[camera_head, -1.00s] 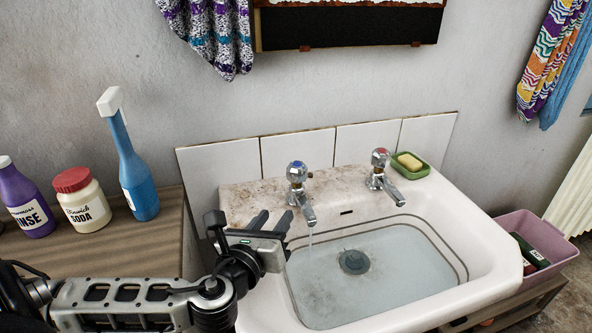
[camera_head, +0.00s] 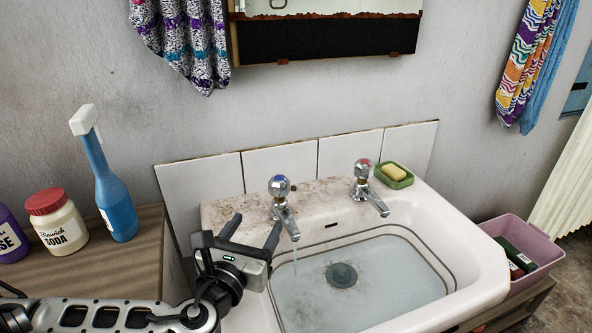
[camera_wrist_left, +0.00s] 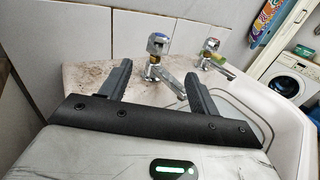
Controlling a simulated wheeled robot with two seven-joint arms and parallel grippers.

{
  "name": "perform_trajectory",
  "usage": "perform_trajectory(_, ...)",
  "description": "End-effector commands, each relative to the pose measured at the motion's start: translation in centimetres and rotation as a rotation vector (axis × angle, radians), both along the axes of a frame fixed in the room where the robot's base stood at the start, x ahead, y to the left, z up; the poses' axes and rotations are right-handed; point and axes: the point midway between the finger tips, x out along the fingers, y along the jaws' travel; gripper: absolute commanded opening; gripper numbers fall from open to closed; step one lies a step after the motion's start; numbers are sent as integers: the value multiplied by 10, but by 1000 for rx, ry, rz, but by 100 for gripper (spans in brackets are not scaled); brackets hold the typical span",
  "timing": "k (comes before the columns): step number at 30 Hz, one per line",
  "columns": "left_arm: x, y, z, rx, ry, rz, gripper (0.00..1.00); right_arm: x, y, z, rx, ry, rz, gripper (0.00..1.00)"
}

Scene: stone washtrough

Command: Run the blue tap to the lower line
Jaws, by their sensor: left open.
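The blue tap (camera_head: 281,192), chrome with a blue-marked knob, stands at the back left of the white basin (camera_head: 478,288). A thin stream of water (camera_head: 295,260) falls from its spout. Clear water (camera_head: 385,285) covers the basin floor and the dark drain (camera_head: 341,275). Two dark lines (camera_head: 400,229) run around the inner wall, and the water surface looks close below them; the exact gap is unclear. My left gripper (camera_head: 254,226) is open and empty, just left of and in front of the tap. In the left wrist view the tap (camera_wrist_left: 158,48) shows beyond and between the fingers.
A red-marked tap (camera_head: 365,183) and a green soap dish (camera_head: 393,177) stand to the right. Bottles and a soda jar (camera_head: 57,222) stand on the wooden counter (camera_head: 150,230) at left. A pink tub (camera_head: 540,240) lies right of the basin. A tiled splashback (camera_head: 280,165) stands behind.

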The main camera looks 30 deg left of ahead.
Motion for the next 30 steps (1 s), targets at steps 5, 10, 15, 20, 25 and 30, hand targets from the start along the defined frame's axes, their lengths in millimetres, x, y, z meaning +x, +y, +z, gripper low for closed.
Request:
perform_trajectory(5, 16, 4, 0, 1, -2, 1, 62, -1, 0, 1, 0, 1, 0, 36)
perform_trajectory(10, 49, 13, 1, -1, -4, 3, 62, -10, 1, -4, -2, 26, 3, 36)
perform_trajectory(15, 86, 22, 0, 0, -3, 3, 62, -10, 0, -7, -6, 31, 3, 36)
perform_trajectory(20, 118, 30, 0, -1, -1, 2, 62, -8, 0, -6, -7, 28, 3, 36)
perform_trajectory(25, 141, 36, -1, 0, 0, 1, 62, -4, 0, -4, -7, 18, 3, 36)
perform_trajectory(30, 152, 39, -2, 0, 2, 0, 62, -4, 0, -3, -7, 16, 3, 36)
